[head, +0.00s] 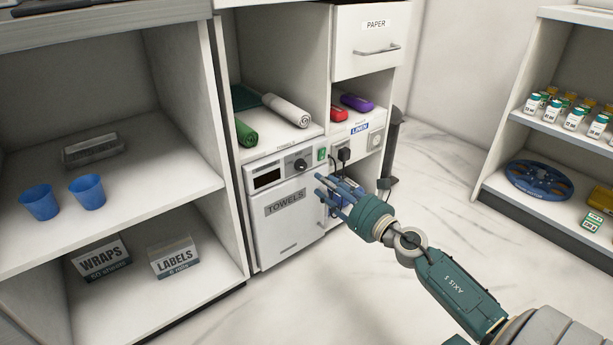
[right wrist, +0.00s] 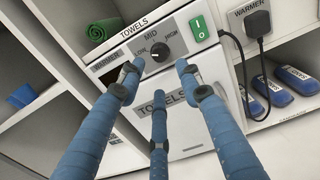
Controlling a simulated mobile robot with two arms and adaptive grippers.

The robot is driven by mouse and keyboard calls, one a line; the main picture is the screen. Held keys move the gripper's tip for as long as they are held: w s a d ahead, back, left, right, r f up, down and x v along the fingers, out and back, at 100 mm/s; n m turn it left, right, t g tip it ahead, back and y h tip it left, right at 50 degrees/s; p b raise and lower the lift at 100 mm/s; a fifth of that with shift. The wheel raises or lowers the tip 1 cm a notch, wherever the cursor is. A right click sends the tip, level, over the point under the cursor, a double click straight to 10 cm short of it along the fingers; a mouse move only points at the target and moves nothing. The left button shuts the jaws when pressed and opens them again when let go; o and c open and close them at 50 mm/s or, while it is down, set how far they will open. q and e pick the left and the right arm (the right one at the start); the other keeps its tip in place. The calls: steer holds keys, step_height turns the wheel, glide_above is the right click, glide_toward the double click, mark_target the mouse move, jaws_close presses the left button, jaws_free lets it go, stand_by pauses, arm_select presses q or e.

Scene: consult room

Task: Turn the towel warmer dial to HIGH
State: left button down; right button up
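The towel warmer (head: 288,225) is a white unit with a TOWELS door, low in the middle cabinet. Its black dial (head: 300,165) sits on the top panel, between a dark display and a green switch. The dial also shows in the right wrist view (right wrist: 159,53), with LOW, MID and HIGH around it. My right gripper (head: 323,185) is open and empty, to the right of and below the dial in the head view. In the right wrist view its blue fingers (right wrist: 158,80) are spread around the dial's sightline, apart from it. My left gripper is out of view.
A green rocker switch (right wrist: 199,28) sits right beside the dial. Rolled towels (head: 285,110) lie on the shelf above. Blue cups (head: 87,191) stand on the left shelf. Floor in front is clear.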

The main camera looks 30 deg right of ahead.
mark_target(304, 168)
steer(key=w, duration=0.9)
steer(key=shift+a+b, duration=0.3)
steer(key=shift+b, duration=0.05)
steer(key=c, duration=0.9)
